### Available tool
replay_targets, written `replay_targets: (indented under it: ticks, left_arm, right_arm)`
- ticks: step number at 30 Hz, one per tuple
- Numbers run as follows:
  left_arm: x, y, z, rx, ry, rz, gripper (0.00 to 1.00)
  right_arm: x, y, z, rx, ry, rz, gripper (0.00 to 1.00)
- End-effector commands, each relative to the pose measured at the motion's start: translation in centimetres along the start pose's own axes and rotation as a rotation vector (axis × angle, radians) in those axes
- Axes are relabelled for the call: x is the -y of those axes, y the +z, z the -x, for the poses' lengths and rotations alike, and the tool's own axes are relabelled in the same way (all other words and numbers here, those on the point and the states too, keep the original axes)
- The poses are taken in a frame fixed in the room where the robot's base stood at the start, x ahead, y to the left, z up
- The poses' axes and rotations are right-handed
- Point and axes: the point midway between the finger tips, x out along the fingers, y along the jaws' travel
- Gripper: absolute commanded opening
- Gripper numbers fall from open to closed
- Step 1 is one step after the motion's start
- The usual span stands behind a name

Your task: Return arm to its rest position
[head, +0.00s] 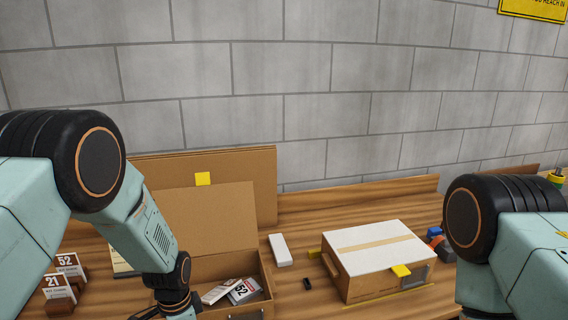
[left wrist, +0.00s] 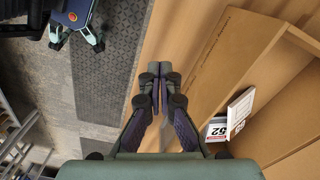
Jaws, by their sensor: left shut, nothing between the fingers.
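My left gripper (left wrist: 158,78) is shut and empty in the left wrist view. It hangs over the bare wooden bench edge, beside the open cardboard box. In the head view my left arm comes in from the left and bends down in front of the open box (head: 264,268); the fingers are mostly cut off by the bottom edge. My right arm enters from the right, and its gripper is out of the frame.
The open box holds white cards, one marked 52 (head: 243,291). A closed box (head: 375,252) with a white top and yellow tab stands right of centre. A white block (head: 280,250) lies between them. Numbered blocks (head: 62,280) stand at left. A block wall backs the bench.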

Motion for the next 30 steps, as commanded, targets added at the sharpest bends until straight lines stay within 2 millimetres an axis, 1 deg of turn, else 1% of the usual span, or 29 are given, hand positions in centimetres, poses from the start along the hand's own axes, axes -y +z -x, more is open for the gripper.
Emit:
replay_targets:
  ticks: [1,2,5,6,8,9,12,15,18,21,23,24,26,30]
  left_arm:
    - [-1.6,1.4,-1.6,0.008,0.01,0.056,0.0]
    - [-2.5,2.2,-2.3,0.008,0.01,0.093,0.0]
    - [-6.3,5.2,-5.0,0.012,0.013,0.239,0.0]
    - [-7.9,6.6,-5.9,0.012,0.013,0.304,0.0]
    - [-10.6,8.6,-7.0,0.012,0.013,0.403,0.0]
    - [-12.3,9.9,-7.5,0.012,0.012,0.47,0.0]
    - [-16.2,12.8,-8.0,0.011,0.011,0.618,0.0]
    - [-19.4,15.0,-7.8,0.009,0.011,0.74,0.0]
    - [-22.1,16.8,-7.2,0.007,0.012,0.846,0.0]
    - [-24.4,18.4,-6.4,0.005,0.013,0.943,0.0]
    - [-25.7,19.3,-5.8,0.005,0.014,0.998,0.0]
    - [-26.1,19.5,-5.8,0.0,0.011,1.024,0.0]
    - [-25.7,19.2,-7.1,-0.005,0.008,1.017,0.0]
    - [-25.7,19.2,-9.1,-0.004,0.009,1.014,0.0]
  right_arm:
    - [0.0,0.0,0.0,0.0,0.0,0.0,0.4]
    - [0.0,0.0,0.0,0.0,0.0,0.0,0.4]
    - [0.0,0.0,0.0,-0.001,0.0,0.0,0.4]
    - [0.0,0.0,0.0,-0.001,0.0,0.0,0.4]
    - [0.0,0.0,0.0,-0.001,0.0,0.0,0.4]
    - [0.0,0.0,0.0,-0.001,0.0,0.0,0.4]
    - [0.0,0.0,0.0,0.0,0.0,0.0,0.4]
    - [0.0,0.0,0.0,0.0,0.0,0.0,0.4]
    - [0.0,0.0,0.0,0.0,0.0,0.0,0.4]
    - [0.0,0.0,0.0,0.0,0.0,0.0,0.4]
    - [0.0,0.0,0.0,0.0,0.0,0.0,0.4]
    - [0.0,0.0,-0.3,0.0,0.0,0.0,0.4]
    - [0.0,-0.1,-1.4,-0.001,0.0,0.0,0.4]
    - [0.0,0.0,-3.5,0.0,0.0,0.0,0.4]
